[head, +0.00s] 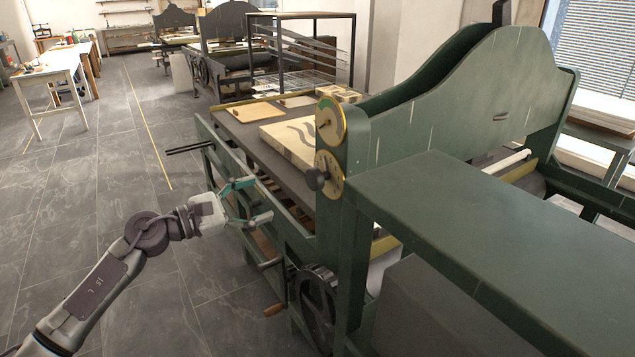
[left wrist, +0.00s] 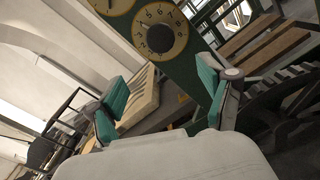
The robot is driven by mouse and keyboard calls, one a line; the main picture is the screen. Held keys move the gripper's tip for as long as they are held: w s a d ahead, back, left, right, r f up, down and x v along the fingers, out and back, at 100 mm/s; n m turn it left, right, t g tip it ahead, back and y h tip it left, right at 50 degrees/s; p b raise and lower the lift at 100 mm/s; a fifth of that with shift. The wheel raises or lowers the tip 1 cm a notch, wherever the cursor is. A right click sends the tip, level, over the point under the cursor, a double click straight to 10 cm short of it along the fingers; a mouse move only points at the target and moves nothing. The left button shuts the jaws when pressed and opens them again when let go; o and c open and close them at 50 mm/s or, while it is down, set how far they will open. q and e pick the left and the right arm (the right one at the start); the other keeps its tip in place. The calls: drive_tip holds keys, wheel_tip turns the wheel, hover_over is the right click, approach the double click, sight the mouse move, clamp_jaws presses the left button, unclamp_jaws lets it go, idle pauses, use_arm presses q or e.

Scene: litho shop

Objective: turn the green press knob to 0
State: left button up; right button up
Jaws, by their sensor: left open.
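The green press (head: 400,130) stands at centre right in the head view. On its near-left post sit two brass dials, one above the other. The lower dial (head: 329,172) carries a dark round knob (head: 317,180). The left wrist view shows this numbered dial (left wrist: 177,45) at the top, with the dark knob (left wrist: 160,38) at its middle; I cannot tell which number it points to. My left gripper (head: 260,200), with teal finger pads, is open and empty, left of and slightly below the knob, apart from it. The right gripper is out of view.
The upper dial (head: 330,120) sits just above the lower one. A pale stone (head: 290,140) lies on the press bed behind the dials. A spoked wheel (head: 318,300) and a wooden handle (head: 273,310) are below.

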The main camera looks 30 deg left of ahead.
sight(310, 181)
use_arm(q)
drive_tip(key=p+x, duration=0.1)
drive_tip(key=x, duration=0.3)
drive_tip(key=p+x, duration=0.1)
drive_tip(key=x, duration=0.3)
drive_tip(key=p+x, duration=0.2)
drive_tip(key=x, duration=0.2)
drive_tip(key=shift+d+r, duration=0.35)
drive_tip(key=shift+d, duration=0.05)
drive_tip(key=shift+w+d, duration=0.3)
drive_tip(key=shift+w, duration=0.25)
drive_tip(key=shift+f, duration=0.15)
drive_tip(key=c, duration=1.2)
drive_tip(key=shift+o, duration=0.2)
